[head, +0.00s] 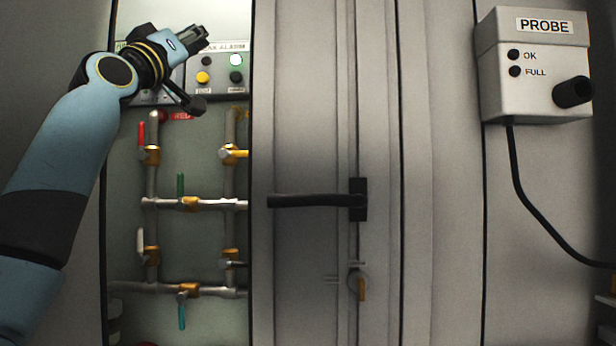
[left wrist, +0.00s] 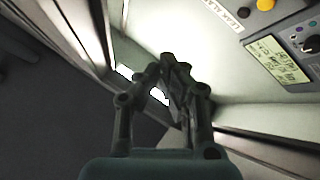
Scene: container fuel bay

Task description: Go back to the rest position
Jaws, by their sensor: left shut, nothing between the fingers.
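My left gripper (head: 196,38) is raised in front of the upper part of the open bay at the left of the head view. It is shut and holds nothing. In the left wrist view its closed fingers (left wrist: 172,75) show with nothing between them. My left forearm hides part of the bay's left edge. My right gripper is not in view.
Pipes (head: 165,203) with several coloured valve levers fill the bay below the panel. A grey door (head: 300,120) with a black handle (head: 315,200) stands to the right. A probe box (head: 533,65) with a hanging cable (head: 520,190) is at the far right.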

